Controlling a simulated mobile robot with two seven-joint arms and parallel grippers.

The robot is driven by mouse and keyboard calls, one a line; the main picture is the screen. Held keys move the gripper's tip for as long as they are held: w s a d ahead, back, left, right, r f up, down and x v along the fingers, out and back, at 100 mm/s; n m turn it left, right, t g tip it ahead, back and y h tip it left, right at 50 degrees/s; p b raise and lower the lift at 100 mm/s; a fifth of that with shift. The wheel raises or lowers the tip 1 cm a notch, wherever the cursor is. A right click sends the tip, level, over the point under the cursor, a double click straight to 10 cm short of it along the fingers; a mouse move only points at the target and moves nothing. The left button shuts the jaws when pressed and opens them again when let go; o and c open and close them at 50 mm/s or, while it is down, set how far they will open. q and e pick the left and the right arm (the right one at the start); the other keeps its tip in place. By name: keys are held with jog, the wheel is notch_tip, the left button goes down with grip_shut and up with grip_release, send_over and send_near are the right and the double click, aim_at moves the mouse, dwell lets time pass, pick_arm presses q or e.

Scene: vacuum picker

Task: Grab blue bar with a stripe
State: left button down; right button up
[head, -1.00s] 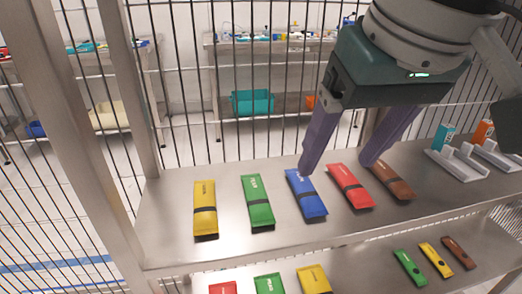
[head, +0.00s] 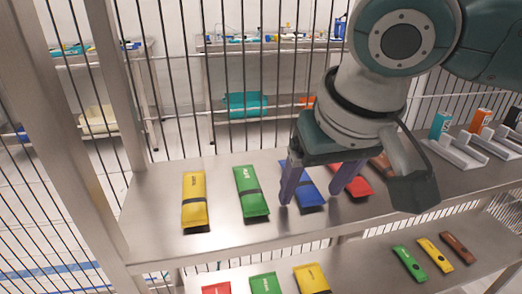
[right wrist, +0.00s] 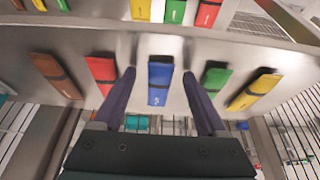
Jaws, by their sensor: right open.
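The blue bar (head: 308,192) with a dark stripe lies on the upper metal shelf, between the green bar and the red bar. It is partly hidden by my right gripper in the head view. My right gripper (head: 312,197) is open, its two purple fingers pointing down near the bar. In the right wrist view the blue bar (right wrist: 160,82) lies between the open fingers (right wrist: 160,82) and is not gripped; I cannot tell the exact height gap. My left gripper is not in view.
On the same shelf lie a yellow bar (head: 195,200), a green bar (head: 251,192), a red bar (head: 354,180) and a brown bar (right wrist: 55,75). Grey holders (head: 455,152) stand at the right. More bars lie on the lower shelf. A wire fence stands behind.

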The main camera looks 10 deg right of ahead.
jog(key=shift+c, duration=0.2)
grip_shut()
dwell(0.3)
jog(key=shift+r, duration=0.2)
